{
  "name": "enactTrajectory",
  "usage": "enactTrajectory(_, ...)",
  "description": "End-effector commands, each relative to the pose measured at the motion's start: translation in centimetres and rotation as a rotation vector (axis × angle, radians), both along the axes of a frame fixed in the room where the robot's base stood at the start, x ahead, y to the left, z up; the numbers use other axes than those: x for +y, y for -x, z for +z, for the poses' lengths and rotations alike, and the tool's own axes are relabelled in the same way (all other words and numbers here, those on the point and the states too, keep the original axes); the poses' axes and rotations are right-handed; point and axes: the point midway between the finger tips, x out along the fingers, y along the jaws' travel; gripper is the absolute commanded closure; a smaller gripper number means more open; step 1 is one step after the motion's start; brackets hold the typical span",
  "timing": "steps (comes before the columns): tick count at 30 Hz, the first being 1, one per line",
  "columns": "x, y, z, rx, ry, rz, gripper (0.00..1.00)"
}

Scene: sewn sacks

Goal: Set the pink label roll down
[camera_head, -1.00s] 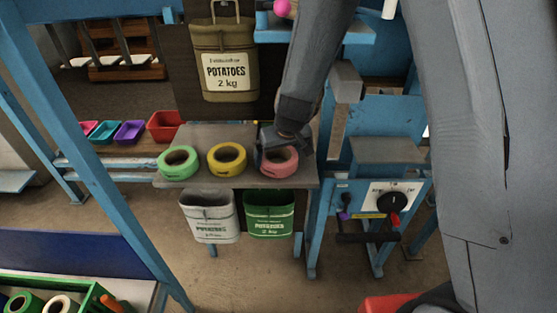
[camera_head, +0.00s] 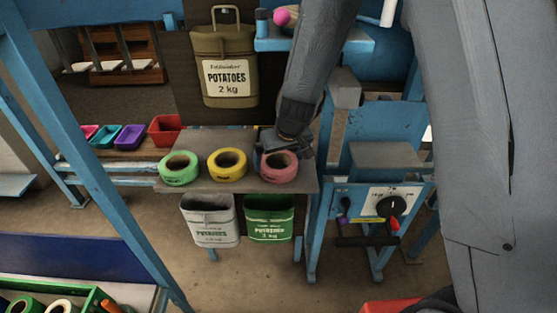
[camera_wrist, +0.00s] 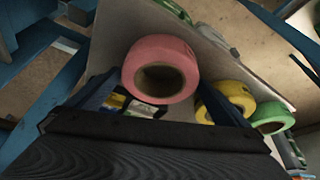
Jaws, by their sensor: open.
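The pink label roll (camera_head: 279,168) rests on the right end of a grey shelf (camera_head: 205,189), beside a yellow roll (camera_head: 227,163) and a green roll (camera_head: 179,168). My gripper (camera_head: 280,147) is right at the pink roll, coming from behind it. In the wrist view the pink roll (camera_wrist: 160,68) lies between and just beyond the two dark blue fingers (camera_wrist: 160,90), which are spread apart. The yellow roll (camera_wrist: 228,101) is close to the right finger. The far side of the pink roll is partly hidden by my gripper in the head view.
White (camera_head: 210,222) and green (camera_head: 269,218) potato sacks hang under the shelf. A blue machine with a black dial (camera_head: 391,205) stands to the right. Small coloured bins (camera_head: 130,137) sit to the left. A brown potato sack (camera_head: 228,72) hangs behind.

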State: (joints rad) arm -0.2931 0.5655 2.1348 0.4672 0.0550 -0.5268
Motion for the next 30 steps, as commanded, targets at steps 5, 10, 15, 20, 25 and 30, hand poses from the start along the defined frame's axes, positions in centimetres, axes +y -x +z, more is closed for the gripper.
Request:
enactTrajectory(5,-0.5,1.5,4.2,-0.002,0.000,0.001,0.00)
enactTrajectory(10,-1.0,2.6,7.1,-0.003,-0.001,0.000,0.00)
enactTrajectory(15,-1.3,3.3,8.7,-0.001,0.000,0.000,0.00)
enactTrajectory(20,-2.1,4.1,9.6,0.008,0.001,-0.011,0.00)
enactTrajectory(25,-7.8,9.0,11.0,0.092,0.012,-0.119,0.00)
enactTrajectory(30,-14.0,16.5,12.0,0.205,0.032,-0.262,0.00)
